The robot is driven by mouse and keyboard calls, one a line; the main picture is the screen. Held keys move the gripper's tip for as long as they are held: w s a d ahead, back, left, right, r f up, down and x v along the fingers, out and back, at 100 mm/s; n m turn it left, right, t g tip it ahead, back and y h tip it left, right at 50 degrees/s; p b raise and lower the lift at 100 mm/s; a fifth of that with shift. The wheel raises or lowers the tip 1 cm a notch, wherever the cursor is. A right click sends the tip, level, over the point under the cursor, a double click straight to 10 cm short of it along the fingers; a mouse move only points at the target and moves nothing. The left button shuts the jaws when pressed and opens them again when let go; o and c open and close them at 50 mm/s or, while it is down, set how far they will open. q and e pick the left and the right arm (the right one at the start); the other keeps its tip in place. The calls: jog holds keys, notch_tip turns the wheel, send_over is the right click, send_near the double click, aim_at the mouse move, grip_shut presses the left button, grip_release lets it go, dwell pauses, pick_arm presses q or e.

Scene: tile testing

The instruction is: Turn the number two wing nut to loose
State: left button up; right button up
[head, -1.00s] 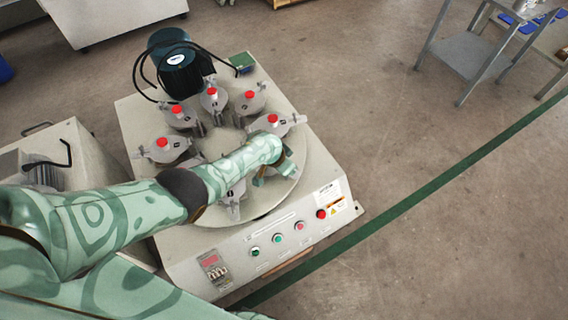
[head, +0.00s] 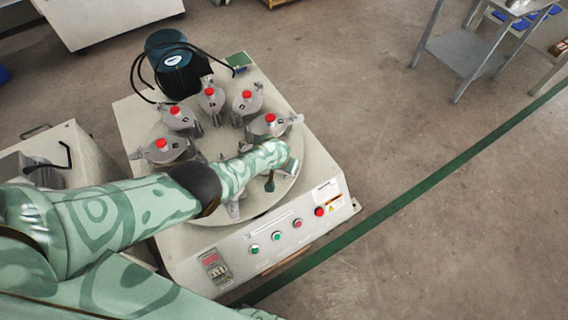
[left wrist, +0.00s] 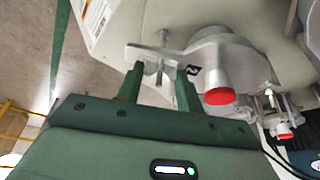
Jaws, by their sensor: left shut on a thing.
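My left gripper (left wrist: 161,76) is shut on a metal wing nut (left wrist: 160,64) at the end of a jar's clamp bar, in the left wrist view. The jar (left wrist: 232,70) beside it is grey with a red knob (left wrist: 219,96) and a small dark number mark (left wrist: 193,70), hard to read. In the head view my left forearm reaches over the round turntable (head: 318,165) and covers this jar; only part of the gripper (head: 270,183) shows. My right gripper is in neither view.
Several more red-knobbed jars (head: 247,100) ring the turntable. A dark motor (head: 172,62) with black cables stands behind. The front panel has buttons (head: 276,236) and a display. A grey metal table (head: 468,55) stands at the far right. The floor between is clear.

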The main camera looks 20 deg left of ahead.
pick_arm(q)
jog(key=o, duration=1)
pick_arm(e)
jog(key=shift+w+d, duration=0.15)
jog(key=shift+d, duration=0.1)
pick_arm(q)
jog(key=shift+r+p, duration=0.3)
jog(key=shift+r, duration=0.05)
jog(key=p+v, duration=1.4)
jog(key=v, duration=0.1)
jog(key=shift+s+r, duration=0.25)
jog(key=shift+s, duration=0.05)
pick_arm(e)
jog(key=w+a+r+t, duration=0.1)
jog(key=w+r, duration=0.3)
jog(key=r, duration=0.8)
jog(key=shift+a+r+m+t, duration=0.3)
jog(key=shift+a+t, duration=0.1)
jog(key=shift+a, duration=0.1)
